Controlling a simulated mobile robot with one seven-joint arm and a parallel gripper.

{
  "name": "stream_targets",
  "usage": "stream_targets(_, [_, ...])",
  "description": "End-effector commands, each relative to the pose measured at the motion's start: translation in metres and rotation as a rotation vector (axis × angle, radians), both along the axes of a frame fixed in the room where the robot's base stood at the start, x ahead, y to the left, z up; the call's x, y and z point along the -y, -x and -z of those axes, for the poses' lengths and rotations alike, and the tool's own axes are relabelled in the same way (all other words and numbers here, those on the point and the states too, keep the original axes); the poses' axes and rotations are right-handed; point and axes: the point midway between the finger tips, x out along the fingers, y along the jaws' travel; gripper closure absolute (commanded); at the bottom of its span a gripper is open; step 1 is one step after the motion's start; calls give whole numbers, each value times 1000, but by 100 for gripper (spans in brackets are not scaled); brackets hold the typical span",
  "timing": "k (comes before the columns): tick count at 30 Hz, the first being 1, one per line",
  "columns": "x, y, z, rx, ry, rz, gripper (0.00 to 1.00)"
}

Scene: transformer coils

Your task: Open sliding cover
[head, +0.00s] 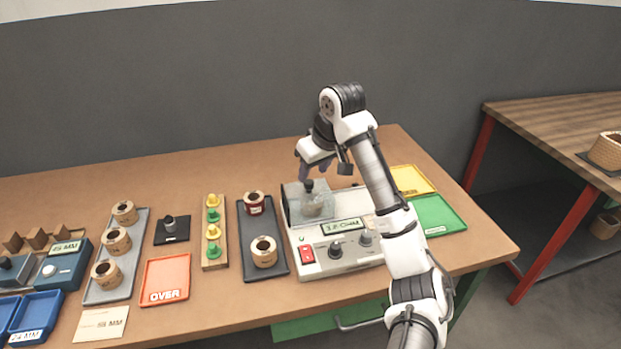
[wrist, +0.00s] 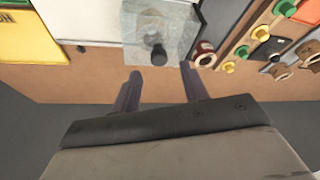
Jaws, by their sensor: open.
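The sliding cover (head: 322,207) is a clear box with a black knob (head: 309,185), on the left part of the white tester (head: 315,264). A coil-like shape shows dimly through it. In the wrist view the cover (wrist: 178,27) is at the top, and its knob (wrist: 158,52) lies just beyond the gap between the fingers. My gripper (head: 317,172) is above and behind the cover in the head view. In the wrist view my gripper (wrist: 160,79) is open, with nothing between its fingers. The fingers appear apart from the knob.
Left of the tester stands a dark tray (head: 247,232) with two coils. A rack (head: 208,259) of yellow and green pieces stands further left. Yellow (head: 405,182) and green (head: 437,217) trays lie right of the tester, near my arm. The table's front edge is close.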

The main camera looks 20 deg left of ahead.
Motion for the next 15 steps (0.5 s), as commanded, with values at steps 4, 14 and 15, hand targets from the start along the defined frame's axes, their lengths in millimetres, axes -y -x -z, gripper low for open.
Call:
stream_targets(4, [-7,-5,22,-2,1,2,56])
stream_targets(14, [-14,-10,41,2,0,1,56])
stream_targets(15, [-14,-10,41,2,0,1,56])
